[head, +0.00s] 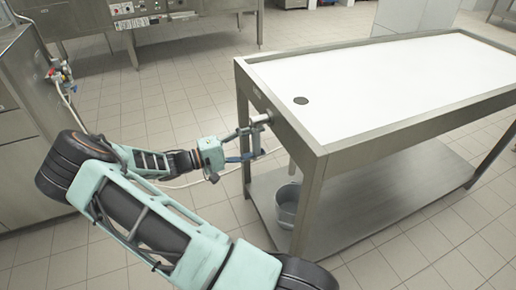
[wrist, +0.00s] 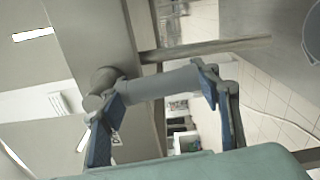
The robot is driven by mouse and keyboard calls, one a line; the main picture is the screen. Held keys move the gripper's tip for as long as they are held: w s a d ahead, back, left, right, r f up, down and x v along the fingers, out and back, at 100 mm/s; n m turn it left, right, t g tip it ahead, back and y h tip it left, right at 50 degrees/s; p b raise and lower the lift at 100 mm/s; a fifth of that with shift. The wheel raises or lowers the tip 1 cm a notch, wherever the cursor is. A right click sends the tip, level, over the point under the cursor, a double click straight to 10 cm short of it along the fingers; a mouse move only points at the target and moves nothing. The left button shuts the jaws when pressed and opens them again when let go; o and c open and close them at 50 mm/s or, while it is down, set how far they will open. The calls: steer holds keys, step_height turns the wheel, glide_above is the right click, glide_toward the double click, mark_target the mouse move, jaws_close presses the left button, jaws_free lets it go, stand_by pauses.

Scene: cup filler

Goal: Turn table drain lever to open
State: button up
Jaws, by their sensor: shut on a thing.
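The steel table (head: 310,136) has a white top with a dark round drain hole (head: 301,100) near its left end. The drain lever (head: 262,118) sticks out from the left end of the table, just below the rim. My gripper (head: 248,143) is at this lever. In the wrist view, my gripper (wrist: 163,92) has its blue-padded fingers on both ends of the grey cylindrical lever handle (wrist: 165,83), which spans between them. The lever's joint with the table is partly hidden in the head view.
A grey bucket (head: 286,206) stands on the table's lower shelf (head: 390,190), below the drain end. Steel cabinets stand at the far left and back. A hose runs across the tiled floor. The floor left of the table is otherwise open.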

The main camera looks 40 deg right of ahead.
steer(key=shift+w+m+b, duration=0.3)
steer(key=shift+w+m, duration=0.1)
steer(key=shift+m, duration=0.2)
steer(key=o, duration=1.7)
steer(key=v, duration=1.2)
steer(key=shift+w, duration=0.1)
steer(key=shift+d, duration=0.1)
